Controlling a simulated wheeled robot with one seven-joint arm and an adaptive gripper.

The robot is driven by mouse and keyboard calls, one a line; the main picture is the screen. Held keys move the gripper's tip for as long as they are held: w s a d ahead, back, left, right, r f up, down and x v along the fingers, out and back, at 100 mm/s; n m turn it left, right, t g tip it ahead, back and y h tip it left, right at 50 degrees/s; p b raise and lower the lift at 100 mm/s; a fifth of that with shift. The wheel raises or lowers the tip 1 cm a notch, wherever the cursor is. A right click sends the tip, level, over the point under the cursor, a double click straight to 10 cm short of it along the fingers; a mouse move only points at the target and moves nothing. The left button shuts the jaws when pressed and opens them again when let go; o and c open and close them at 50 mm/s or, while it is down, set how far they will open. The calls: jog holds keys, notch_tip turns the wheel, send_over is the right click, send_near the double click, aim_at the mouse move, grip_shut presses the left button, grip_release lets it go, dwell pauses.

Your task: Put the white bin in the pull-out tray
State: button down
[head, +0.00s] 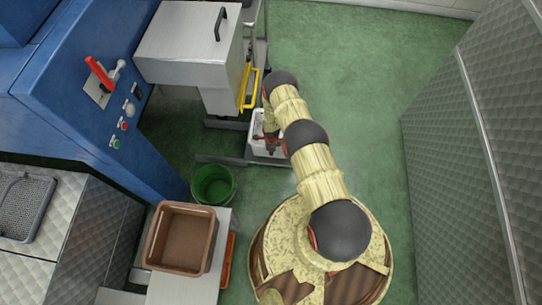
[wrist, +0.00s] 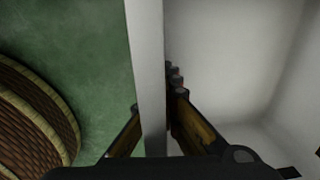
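The white bin (head: 256,128) stands low beside the steel machine, partly hidden under my arm; its far part is covered. In the wrist view its pale wall (wrist: 146,60) runs upright through the picture, with the bin's inside (wrist: 235,70) to the right. My gripper (head: 270,143) is down at the bin. In the wrist view its fingers (wrist: 158,110) lie on either side of the wall, one outside and one inside, close against it. The outer fingertip is hidden behind the wall. I cannot make out the pull-out tray for certain.
A steel box (head: 185,45) with a black handle and a yellow bar (head: 248,88) stand behind the bin. Grey floor rails (head: 225,160) lie near it. A green bucket (head: 213,185) and a brown crate (head: 152,240) are left of me. Green floor (head: 345,60) is clear beyond.

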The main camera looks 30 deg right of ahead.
jog(key=shift+w+d+f+b, duration=0.25)
jog(key=shift+w+f+b, duration=0.3)
jog(key=shift+w+f, duration=0.45)
notch_tip(320, 180, down, 4)
jog(key=shift+r+b, duration=0.25)
jog(key=shift+b, duration=0.5)
jog(key=shift+r, duration=0.1)
jog(key=c, duration=2.5)
grip_release()
jog(key=shift+f, duration=0.2)
jog(key=shift+c, duration=0.2)
jog(key=o, duration=0.5)
jog(key=shift+r, duration=0.1)
notch_tip(320, 180, up, 12)
jog(key=p, duration=0.5)
jog(key=shift+s+a, duration=0.15)
jog(key=shift+s, duration=0.2)
jog(key=shift+r, duration=0.15)
